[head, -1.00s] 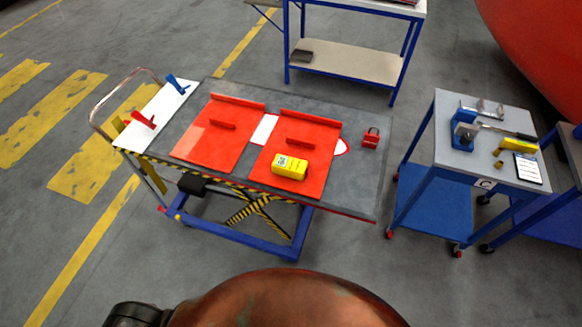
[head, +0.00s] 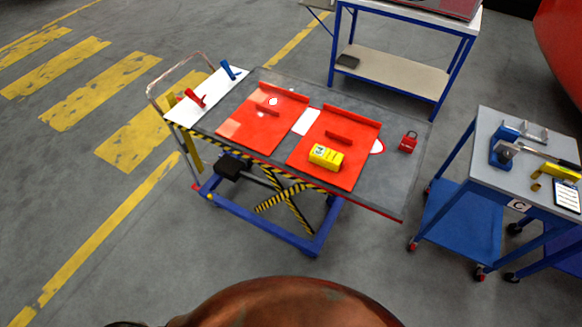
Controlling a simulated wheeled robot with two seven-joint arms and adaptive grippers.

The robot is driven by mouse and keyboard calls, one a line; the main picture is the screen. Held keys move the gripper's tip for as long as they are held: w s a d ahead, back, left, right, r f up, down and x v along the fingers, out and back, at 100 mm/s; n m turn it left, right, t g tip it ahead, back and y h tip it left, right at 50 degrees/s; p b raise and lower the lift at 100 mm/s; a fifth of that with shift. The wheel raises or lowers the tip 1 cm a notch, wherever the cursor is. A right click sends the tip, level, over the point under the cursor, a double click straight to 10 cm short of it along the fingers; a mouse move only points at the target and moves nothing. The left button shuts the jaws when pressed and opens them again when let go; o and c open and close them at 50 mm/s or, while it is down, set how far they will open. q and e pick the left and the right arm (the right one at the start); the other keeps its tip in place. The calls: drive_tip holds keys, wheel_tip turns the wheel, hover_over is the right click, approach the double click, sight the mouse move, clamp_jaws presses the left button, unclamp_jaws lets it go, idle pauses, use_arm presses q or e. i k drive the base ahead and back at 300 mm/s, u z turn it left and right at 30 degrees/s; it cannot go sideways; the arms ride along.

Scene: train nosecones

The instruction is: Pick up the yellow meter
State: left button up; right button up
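The yellow meter (head: 326,156) is a small yellow box with a pale label on its left part. It lies on the right-hand red panel (head: 345,174), near that panel's front edge, on the grey top of a lift cart. Nothing holds it. Neither of my grippers is in the head view. A rounded copper-coloured part of my own body fills the bottom middle of the view, well short of the cart.
The lift cart (head: 405,190) also carries another red panel (head: 247,137), a red padlock-like item (head: 408,142) and blue and red clamps at its left end. A tool cart (head: 490,179) stands to the right, a workbench (head: 400,76) behind. Open floor lies in front.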

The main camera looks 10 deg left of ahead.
sight(325, 158)
drive_tip(key=z, duration=0.45)
drive_tip(key=k, duration=0.15)
drive_tip(key=u, duration=1.25)
drive_tip(key=i, duration=0.65)
drive_tip(key=z, duration=0.35)
